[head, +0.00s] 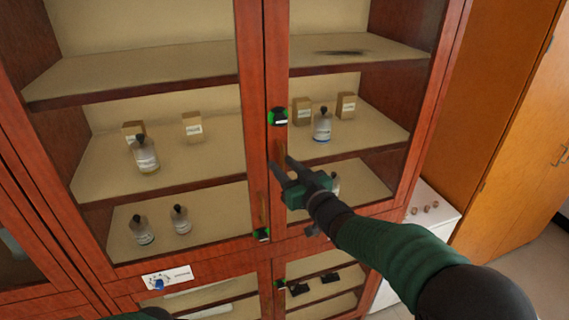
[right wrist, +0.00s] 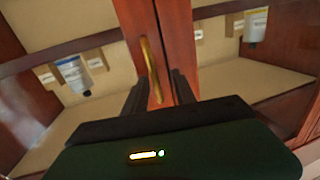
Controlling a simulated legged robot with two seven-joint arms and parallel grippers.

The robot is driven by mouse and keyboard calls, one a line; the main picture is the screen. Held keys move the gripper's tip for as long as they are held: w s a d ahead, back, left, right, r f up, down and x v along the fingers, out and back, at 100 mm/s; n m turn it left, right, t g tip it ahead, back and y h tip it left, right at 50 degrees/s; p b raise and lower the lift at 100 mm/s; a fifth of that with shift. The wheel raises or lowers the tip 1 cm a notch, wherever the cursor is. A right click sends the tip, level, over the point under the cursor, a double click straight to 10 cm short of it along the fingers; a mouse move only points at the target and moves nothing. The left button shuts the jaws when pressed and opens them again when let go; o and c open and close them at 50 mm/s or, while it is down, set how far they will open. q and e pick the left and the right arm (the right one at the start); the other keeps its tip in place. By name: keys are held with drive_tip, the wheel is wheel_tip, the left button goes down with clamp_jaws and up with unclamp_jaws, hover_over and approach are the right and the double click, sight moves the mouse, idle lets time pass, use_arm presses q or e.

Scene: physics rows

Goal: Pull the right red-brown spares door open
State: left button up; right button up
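The red-brown cabinet's right glazed door (head: 277,60) stands shut against the left door (head: 250,80). Its slim brass handle (right wrist: 150,68) runs upright along the inner stile; it also shows in the head view (head: 281,148), partly hidden by my gripper. My right gripper (head: 280,163) is at this handle, with its two dark fingers apart. In the right wrist view the handle's lower end lies between the fingers (right wrist: 160,85), with gaps visible; I cannot tell whether either finger touches it. My left gripper is not in view; only a bit of my arm shows at the bottom edge.
Bottles (head: 145,155) and small boxes (head: 193,127) stand on shelves behind the glass. Lower doors (head: 265,290) and a labelled panel (head: 167,277) are below. At right are a white surface (head: 432,205) with small items and an orange-brown wooden cabinet (head: 520,130).

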drive_tip(key=shift+w+d+f, duration=0.15)
drive_tip(key=shift+d, duration=0.15)
drive_tip(key=shift+c, duration=0.2)
drive_tip(key=shift+w+d, duration=0.15)
drive_tip(key=shift+d, duration=0.05)
drive_tip(key=c, duration=0.5)
clamp_jaws()
drive_tip(key=shift+a, duration=0.3)
drive_tip(key=shift+d, duration=0.15)
drive_tip(key=shift+r, duration=0.2)
